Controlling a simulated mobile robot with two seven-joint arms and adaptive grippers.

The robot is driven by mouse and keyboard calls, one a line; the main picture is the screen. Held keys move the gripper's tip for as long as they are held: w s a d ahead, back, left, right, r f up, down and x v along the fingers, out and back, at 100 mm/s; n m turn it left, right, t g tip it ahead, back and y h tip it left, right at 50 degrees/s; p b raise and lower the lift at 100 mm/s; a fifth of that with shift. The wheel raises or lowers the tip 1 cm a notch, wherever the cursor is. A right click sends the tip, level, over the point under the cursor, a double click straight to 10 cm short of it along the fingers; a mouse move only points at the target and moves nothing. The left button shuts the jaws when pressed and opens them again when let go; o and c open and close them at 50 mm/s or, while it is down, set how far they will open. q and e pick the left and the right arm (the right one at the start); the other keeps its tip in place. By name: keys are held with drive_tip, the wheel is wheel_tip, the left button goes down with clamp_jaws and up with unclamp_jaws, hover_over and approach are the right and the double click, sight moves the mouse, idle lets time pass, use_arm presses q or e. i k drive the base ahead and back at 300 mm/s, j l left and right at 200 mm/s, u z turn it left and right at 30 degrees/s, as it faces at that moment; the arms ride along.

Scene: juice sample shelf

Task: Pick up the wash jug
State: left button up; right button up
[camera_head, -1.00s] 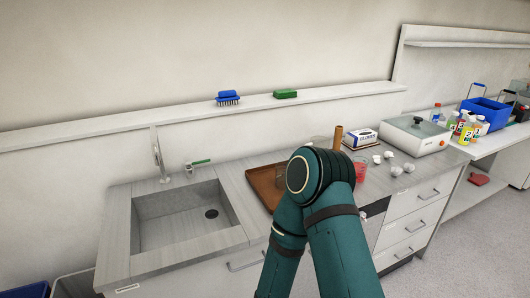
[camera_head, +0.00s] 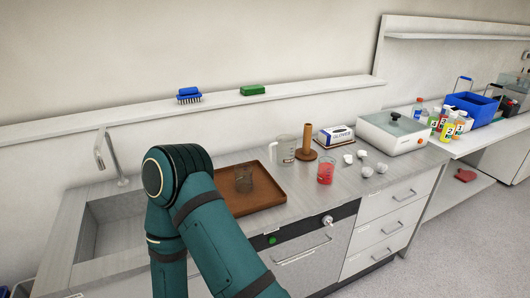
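A clear jug with a handle (camera_head: 283,151), which looks like the wash jug, stands upright on the counter behind the right part of a brown tray (camera_head: 262,197). A dark, see-through beaker (camera_head: 243,179) stands on the tray. A clear cup with red liquid (camera_head: 326,171) stands to the right of the tray. A teal arm link of mine rises from the bottom, left of the tray, and covers part of the sink and counter. Neither gripper shows in this view.
A wooden peg on a round base (camera_head: 307,143) stands just right of the jug. Crumpled white balls (camera_head: 367,171), a glove box (camera_head: 336,137) and a white device (camera_head: 392,132) are farther right. The sink (camera_head: 110,225) is at left. Bottles and a blue crate (camera_head: 472,107) stand far right.

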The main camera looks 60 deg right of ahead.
sight(286, 144)
drive_tip(key=k+l+u, duration=0.5)
drive_tip(key=l+u, duration=0.15)
drive_tip(key=l, duration=0.15)
drive_tip(key=k+l+u, duration=0.3)
drive_tip(key=k+l, duration=0.35)
drive_tip(key=k, duration=0.1)
